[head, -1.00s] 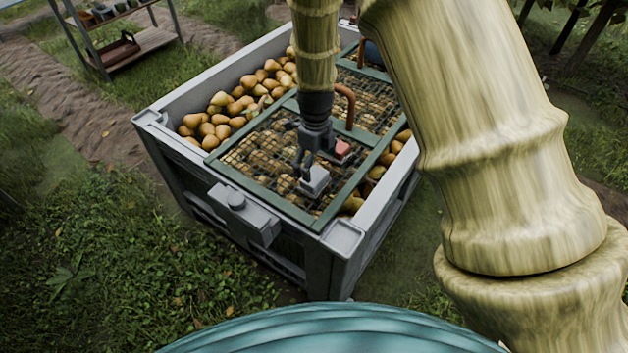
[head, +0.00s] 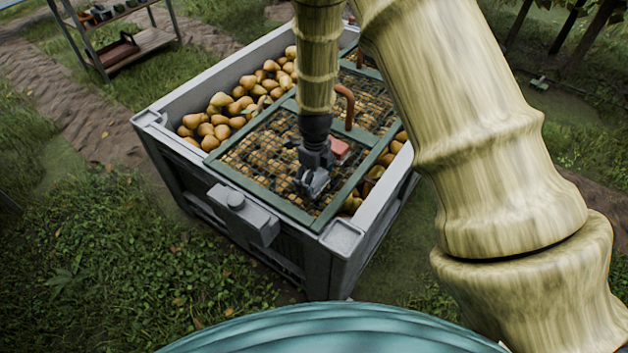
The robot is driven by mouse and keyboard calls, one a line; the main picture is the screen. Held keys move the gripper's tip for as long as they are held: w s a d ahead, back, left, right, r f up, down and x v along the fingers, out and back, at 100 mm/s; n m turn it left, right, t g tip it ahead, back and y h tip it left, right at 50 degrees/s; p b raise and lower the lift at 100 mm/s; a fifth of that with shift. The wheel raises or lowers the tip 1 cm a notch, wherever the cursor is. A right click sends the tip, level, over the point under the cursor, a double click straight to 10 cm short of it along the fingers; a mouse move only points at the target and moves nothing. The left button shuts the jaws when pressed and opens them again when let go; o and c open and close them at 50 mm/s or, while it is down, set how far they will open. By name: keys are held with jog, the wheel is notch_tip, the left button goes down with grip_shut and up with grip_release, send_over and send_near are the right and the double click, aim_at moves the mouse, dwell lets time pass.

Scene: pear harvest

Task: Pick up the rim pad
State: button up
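The block appears to be still at the lid.
A brown curved handle (head: 346,105) rises from the green frame. Pears (head: 222,101) fill the open left side.

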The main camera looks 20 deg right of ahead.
jog(key=c, duration=0.8)
jog(key=shift+c, duration=0.2)
jog(key=shift+r, duration=0.45)
notch_tip(320, 180, up, 3)
jog(key=shift+f, duration=0.1)
jog(key=s+a, duration=0.1)
jog(key=s, duration=0.4)
jog(key=s+a+r, duration=0.1)
jog(key=s, duration=0.4)
jog(key=s+a, duration=0.1)
jog(key=s, duration=0.4)
jog(key=shift+s+a+r+b, duration=0.15)
jog(key=shift+s+a+b, duration=0.15)
jog(key=shift+a+b, duration=0.1)
jog(key=o, duration=0.6)
jog(key=shift+w, duration=0.1)
jog(key=c, duration=0.4)
